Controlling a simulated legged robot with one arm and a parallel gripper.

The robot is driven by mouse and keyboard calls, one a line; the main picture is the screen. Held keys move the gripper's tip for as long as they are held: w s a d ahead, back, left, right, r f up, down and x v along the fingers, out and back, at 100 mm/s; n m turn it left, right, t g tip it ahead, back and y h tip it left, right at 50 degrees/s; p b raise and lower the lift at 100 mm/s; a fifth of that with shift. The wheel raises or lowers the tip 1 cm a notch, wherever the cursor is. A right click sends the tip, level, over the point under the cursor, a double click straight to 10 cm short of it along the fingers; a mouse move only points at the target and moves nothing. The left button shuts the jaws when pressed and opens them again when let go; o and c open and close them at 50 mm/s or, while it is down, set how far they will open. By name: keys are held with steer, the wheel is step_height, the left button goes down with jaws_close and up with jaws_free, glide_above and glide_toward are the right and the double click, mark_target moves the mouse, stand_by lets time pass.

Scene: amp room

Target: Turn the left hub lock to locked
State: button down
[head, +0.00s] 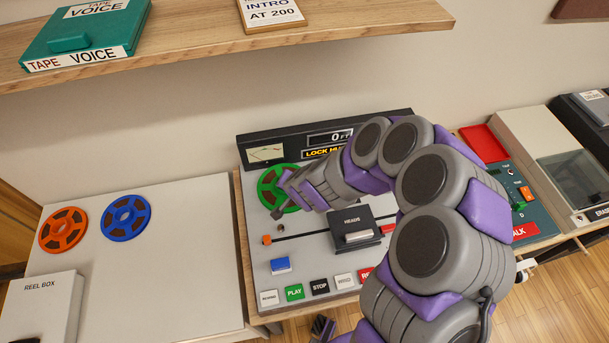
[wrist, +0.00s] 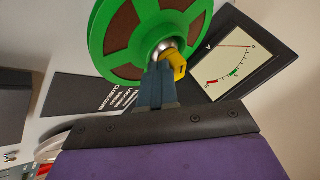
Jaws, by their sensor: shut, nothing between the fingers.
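The green reel (head: 268,187) sits on the left side of the tape machine (head: 250,262). In the wrist view the reel (wrist: 105,40) fills the top middle, with a silver hub (wrist: 160,46) at its centre. The yellow hub lock (wrist: 176,67) sticks out from the hub, just right of my fingertips. My gripper (wrist: 157,72) is shut with nothing between its fingers, right in front of the hub. Whether it touches the lock cannot be told. In the head view my gripper (head: 284,187) hides the hub and the lock.
A meter (head: 266,154) and a display (head: 330,138) reading "0 FT" and "LOCK HU", partly hidden, stand behind the reel. The heads block (head: 353,229) and several buttons, including PLAY (head: 294,292), lie in front. Orange (head: 63,230) and blue (head: 126,218) reels lie left. A shelf (head: 200,38) overhangs the back.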

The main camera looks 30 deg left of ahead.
steer(key=shift+s+a+r+m+t+h+p, duration=0.15)
steer(key=shift+s+a+m+t+h+p, duration=0.1)
steer(key=shift+m+p, duration=0.35)
steer(key=shift+s+a+r+m+t+h+p, duration=0.15)
steer(key=shift+m+h+p, duration=0.1)
steer(key=shift+m+p, duration=0.3)
steer(key=shift+f+m+h+p, duration=0.2)
steer(key=shift+m+h+p, duration=0.2)
steer(key=shift+m+p, duration=0.2)
steer(key=shift+s+t, duration=0.1)
steer(key=shift+t, duration=0.2)
steer(key=shift+w+a+p, duration=0.15)
steer(key=shift+w+p, duration=0.05)
steer(key=shift+p, duration=0.2)
